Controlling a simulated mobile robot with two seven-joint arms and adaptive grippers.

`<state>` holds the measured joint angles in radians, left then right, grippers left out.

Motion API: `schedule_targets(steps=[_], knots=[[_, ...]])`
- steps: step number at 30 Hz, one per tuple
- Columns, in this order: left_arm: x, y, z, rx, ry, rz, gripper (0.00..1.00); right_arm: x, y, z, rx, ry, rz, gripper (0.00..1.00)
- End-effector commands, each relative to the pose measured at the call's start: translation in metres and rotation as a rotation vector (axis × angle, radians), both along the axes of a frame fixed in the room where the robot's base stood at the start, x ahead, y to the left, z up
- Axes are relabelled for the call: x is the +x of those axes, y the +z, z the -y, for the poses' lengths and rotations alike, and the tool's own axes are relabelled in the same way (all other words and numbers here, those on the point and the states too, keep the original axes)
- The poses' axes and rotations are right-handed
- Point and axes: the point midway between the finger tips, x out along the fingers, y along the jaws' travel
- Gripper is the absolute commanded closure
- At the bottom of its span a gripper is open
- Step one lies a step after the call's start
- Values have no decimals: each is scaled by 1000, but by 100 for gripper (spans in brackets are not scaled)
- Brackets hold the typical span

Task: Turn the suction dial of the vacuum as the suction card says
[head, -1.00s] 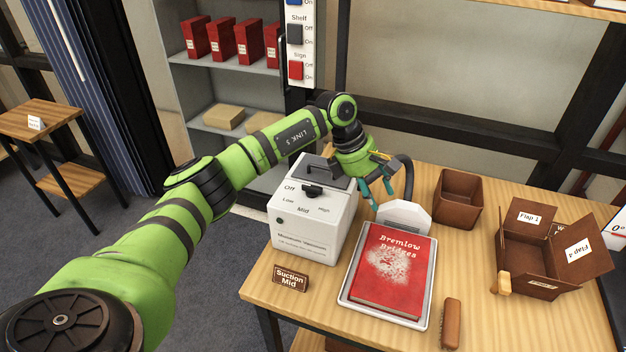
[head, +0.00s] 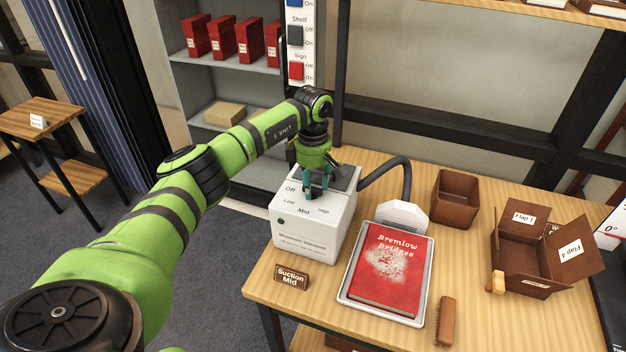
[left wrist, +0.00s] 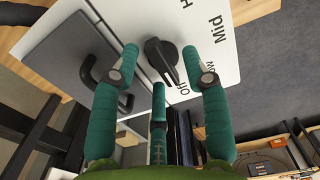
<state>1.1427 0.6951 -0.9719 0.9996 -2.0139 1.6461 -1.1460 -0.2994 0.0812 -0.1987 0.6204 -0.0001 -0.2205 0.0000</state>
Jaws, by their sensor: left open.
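The white vacuum (head: 312,240) stands at the table's left end, with a black suction dial (left wrist: 163,58) on its top. Labels Off, Low, Mid and High surround the dial; its pointer appears to face Off in the left wrist view. The brown suction card (head: 291,277) in front of the vacuum reads "Suction Mid". My left gripper (head: 317,187) points down over the dial and hides it in the head view. In the left wrist view its open teal fingers (left wrist: 160,62) lie on either side of the dial; I cannot tell whether they touch it. My right gripper is out of view.
A dark handle (left wrist: 112,85) is beside the dial on the vacuum's top. A hose (head: 390,166) arches to the right. A red book (head: 385,268) in a tray, a brush (head: 445,320), an open bin (head: 457,198) and a flapped box (head: 525,262) occupy the table.

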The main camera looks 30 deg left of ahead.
Motion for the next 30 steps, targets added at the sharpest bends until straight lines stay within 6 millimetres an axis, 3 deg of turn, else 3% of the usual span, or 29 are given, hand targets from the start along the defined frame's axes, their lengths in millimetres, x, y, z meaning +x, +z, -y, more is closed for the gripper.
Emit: schedule_targets(steps=[5,8,9,20,30], knots=[[0,-1,0,-1,0,0,54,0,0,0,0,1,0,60],[0,0,0,-1,0,0,94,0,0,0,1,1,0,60],[0,0,0,-1,0,0,100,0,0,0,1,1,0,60],[0,-1,0,-1,24,-1,100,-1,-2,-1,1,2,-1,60],[0,-1,0,-1,217,0,100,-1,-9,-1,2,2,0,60]])
